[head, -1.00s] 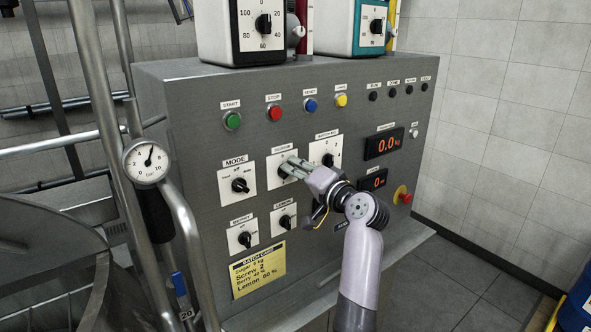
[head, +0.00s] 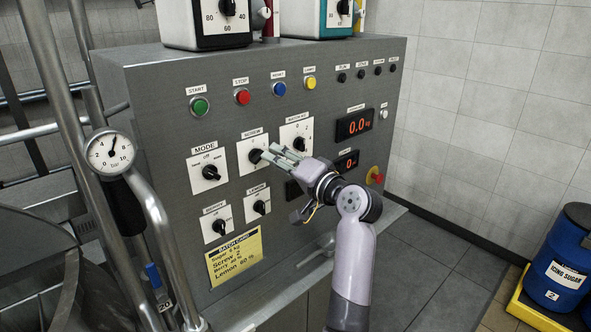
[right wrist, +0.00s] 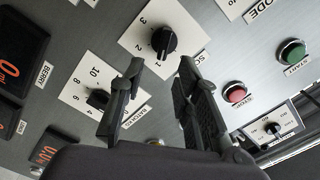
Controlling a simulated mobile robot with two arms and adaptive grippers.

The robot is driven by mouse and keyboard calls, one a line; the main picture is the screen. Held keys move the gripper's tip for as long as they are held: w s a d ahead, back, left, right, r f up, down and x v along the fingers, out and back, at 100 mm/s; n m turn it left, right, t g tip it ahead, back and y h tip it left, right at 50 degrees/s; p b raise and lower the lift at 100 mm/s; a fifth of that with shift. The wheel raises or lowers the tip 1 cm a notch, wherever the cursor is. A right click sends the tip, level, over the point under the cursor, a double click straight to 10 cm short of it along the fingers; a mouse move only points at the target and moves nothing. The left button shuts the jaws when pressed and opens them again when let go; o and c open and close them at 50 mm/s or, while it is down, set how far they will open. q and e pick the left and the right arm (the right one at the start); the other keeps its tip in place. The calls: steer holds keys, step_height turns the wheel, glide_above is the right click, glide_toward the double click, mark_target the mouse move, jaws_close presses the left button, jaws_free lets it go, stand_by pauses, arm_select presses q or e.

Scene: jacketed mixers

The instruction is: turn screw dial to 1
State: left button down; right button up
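The screw dial is a black knob (head: 256,155) on a white plate on the grey control panel (head: 330,85). In the right wrist view the knob (right wrist: 164,41) shows with numbers 2 and 3 on its plate; I cannot read its exact setting. My right gripper (head: 272,154) points at this dial from the right. In the right wrist view its two fingers (right wrist: 161,68) are apart, with nothing between them, and the knob shows just beyond the tips. Whether they touch it is unclear. The fingers hide part of the plate in the head view. My left gripper is not in view.
The mode dial (head: 210,172) is left of the screw dial, the batch dial (head: 299,144) right, and the lemon dial (head: 260,207) below. Coloured buttons (head: 242,96) run above. A red stop knob (head: 375,175) is at right. A pressure gauge (head: 110,153) and pipes stand at left.

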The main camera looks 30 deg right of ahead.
steer(key=s, duration=0.7)
steer(key=shift+d, duration=0.45)
steer(key=shift+s, duration=0.1)
